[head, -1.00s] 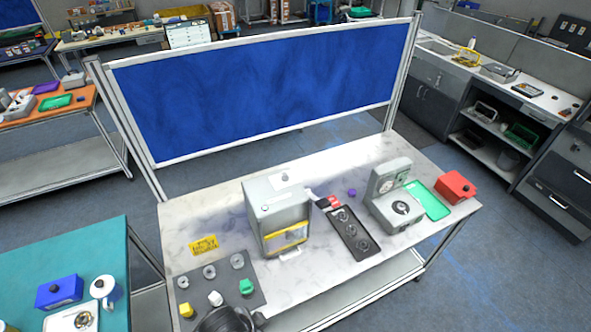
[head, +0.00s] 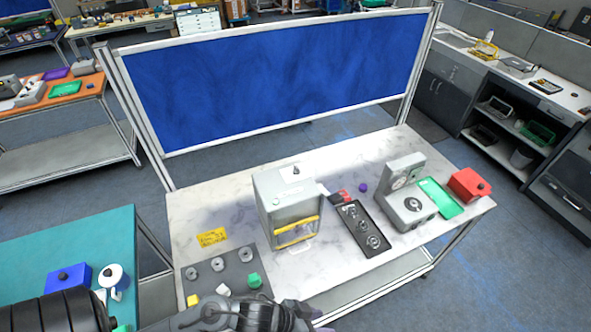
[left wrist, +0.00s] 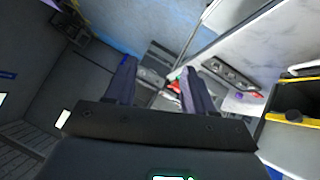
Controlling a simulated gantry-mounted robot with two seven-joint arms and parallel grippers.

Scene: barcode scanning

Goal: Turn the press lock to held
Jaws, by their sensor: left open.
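The press appears to be the grey box (head: 272,220) near the middle of the white table, with a yellow-edged front opening. A small dark knob (head: 295,171) sits on its top; I cannot tell whether it is the lock or how it is turned. My left arm comes in along the bottom of the head view, its hand low in front of the table and partly cut off. In the left wrist view my left gripper (left wrist: 160,88) is open, with nothing between its two fingers. The yellow-edged press (left wrist: 292,130) shows at the right there. My right gripper is in neither view.
A black tray (head: 352,216) with round parts lies right of the press. A grey device (head: 404,205), a green tray (head: 433,191) and a red box (head: 467,185) stand farther right. A dark mat (head: 206,277) with several knobs and blocks lies front left. A blue screen stands behind.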

